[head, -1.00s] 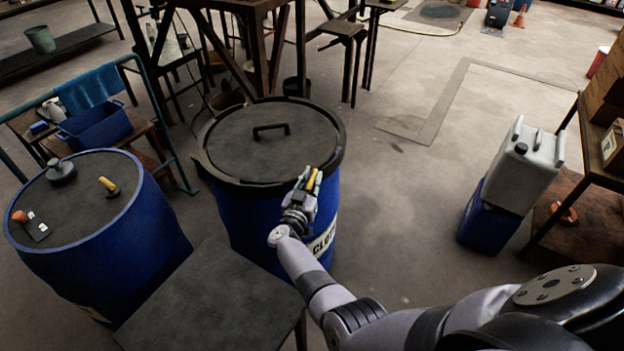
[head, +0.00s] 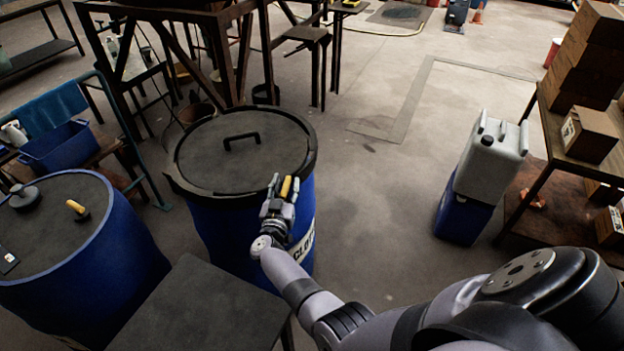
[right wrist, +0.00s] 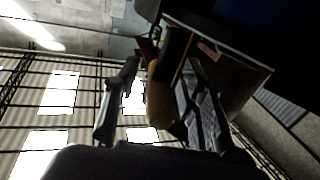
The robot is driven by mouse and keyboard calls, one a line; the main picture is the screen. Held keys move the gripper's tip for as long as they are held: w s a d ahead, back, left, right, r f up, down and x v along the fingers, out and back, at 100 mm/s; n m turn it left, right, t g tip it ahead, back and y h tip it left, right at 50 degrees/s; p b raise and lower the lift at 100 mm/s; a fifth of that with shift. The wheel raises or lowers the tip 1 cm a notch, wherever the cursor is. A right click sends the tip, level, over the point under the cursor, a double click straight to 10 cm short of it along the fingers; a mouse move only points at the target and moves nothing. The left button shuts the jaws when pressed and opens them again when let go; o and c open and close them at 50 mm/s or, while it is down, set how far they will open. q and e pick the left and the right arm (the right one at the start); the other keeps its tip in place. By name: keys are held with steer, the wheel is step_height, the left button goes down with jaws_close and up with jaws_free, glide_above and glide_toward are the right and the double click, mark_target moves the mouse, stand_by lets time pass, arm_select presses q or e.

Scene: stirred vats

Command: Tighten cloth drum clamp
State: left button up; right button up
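The cloth drum (head: 222,235) is blue, with a dark lid (head: 215,165), a black rim band and a label partly reading "CLOT". A yellow clamp handle (head: 286,187) shows at the right front of its rim. My right gripper (head: 284,185) is at that rim, its fingers on either side of the handle. In the right wrist view the yellow-brown handle (right wrist: 160,95) lies between the two fingers of my right gripper (right wrist: 158,105). A gap shows between the left finger and the handle, and the right finger is close beside it. My left gripper is out of view.
Another blue drum (head: 85,260) stands at left with a yellow-handled item (head: 77,208) on top. A dark table (head: 205,310) is in front. A white jerrycan (head: 490,160) on a blue one (head: 462,215) and a shelf with boxes (head: 590,132) stand right. Floor between is clear.

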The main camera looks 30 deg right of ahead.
steer(key=shift+s+d+n+t+y, duration=0.1)
steer(key=shift+d+n+t+y, duration=0.05)
steer(key=shift+n+t+y, duration=0.85)
steer(key=n+t+y, duration=0.1)
steer(key=y, duration=0.1)
steer(key=shift+f+n+y, duration=0.1)
steer(key=shift+n+y, duration=0.2)
steer(key=n+y+b, duration=0.1)
steer(key=y+b, duration=0.1)
steer(key=b, duration=0.1)
steer(key=n+t+y+b, duration=0.1)
steer(key=n+y+b, duration=0.1)
steer(key=y, duration=0.1)
steer(key=n+y+b, duration=0.1)
steer(key=y+b, duration=0.1)
steer(key=b, duration=0.1)
steer(key=shift+a+f+n+t+b, duration=0.25)
steer(key=shift+f+n+t+b, duration=0.05)
steer(key=shift+f+n, duration=0.1)
steer(key=s+p, duration=0.2)
steer(key=s, duration=1.6)
steer(key=s+f+g, duration=0.2)
steer(key=f, duration=0.8)
steer(key=s+f+g, duration=0.2)
steer(key=f+g, duration=0.1)
steer(key=f, duration=0.7)
steer(key=shift+s+a+f+n+y, duration=0.2)
steer(key=shift+s+n+y, duration=0.2)
